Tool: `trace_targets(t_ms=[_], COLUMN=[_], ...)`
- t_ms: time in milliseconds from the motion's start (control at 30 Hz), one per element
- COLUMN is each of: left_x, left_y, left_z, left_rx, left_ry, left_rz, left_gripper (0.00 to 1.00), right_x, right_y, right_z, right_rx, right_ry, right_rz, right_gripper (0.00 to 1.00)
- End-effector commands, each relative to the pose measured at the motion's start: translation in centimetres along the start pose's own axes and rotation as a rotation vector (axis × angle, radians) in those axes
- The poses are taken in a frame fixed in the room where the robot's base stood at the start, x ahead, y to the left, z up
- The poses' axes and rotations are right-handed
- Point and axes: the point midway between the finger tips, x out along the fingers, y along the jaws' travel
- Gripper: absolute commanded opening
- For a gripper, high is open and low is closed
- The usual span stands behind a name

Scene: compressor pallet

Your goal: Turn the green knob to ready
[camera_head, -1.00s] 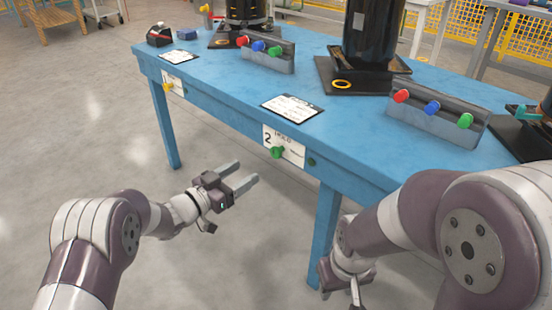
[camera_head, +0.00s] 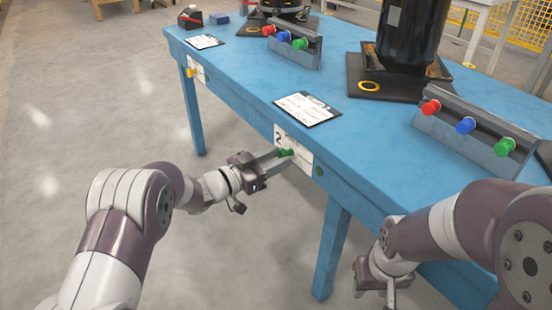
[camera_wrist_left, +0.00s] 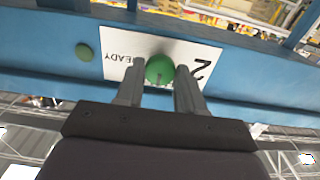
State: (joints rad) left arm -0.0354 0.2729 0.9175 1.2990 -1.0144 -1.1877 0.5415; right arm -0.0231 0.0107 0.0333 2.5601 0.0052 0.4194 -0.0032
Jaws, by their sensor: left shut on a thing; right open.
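The green knob (camera_head: 285,153) sits on a white plate (camera_head: 307,161) marked 2 on the front edge of the blue table. In the left wrist view the knob (camera_wrist_left: 160,69) lies between the two fingers, and the plate (camera_wrist_left: 118,61) shows READY upside down at left and the 2 at right. My left gripper (camera_head: 281,158) is shut on the green knob. Which way the knob points cannot be told. My right gripper (camera_head: 385,291) is low in front of the table, partly seen, open and away from the knob.
A green button (camera_head: 319,171) is on the table edge right of the plate. A clipboard (camera_head: 307,109) lies on the table (camera_head: 258,75) above it. Grey racks with coloured knobs (camera_head: 472,135) and a black compressor (camera_head: 410,35) stand behind. Floor at left is clear.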

Motion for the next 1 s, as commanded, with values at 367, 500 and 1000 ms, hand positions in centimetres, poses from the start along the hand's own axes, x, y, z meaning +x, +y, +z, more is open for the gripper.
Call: trace_targets(t_ms=[367, 500, 1000], left_x=[0.01, 0.01, 0.0], left_y=[0.02, 0.02, 0.02], left_z=[0.01, 0.03, 0.21], left_rx=[0.063, 0.151, 0.613], left_ry=[-0.001, -0.001, -0.001], left_rz=[0.0, 0.001, 0.001], left_gripper=[0.08, 0.08, 0.08], right_x=[-0.13, -0.25, 0.16], right_y=[0.0, 0.0, 0.0], right_z=[-0.02, -0.03, 0.02], right_rx=[0.0, 0.0, 0.0], right_ry=[0.0, 0.0, 0.0], right_rz=[0.0, 0.0, 0.0], right_gripper=[0.43, 0.43, 0.43])
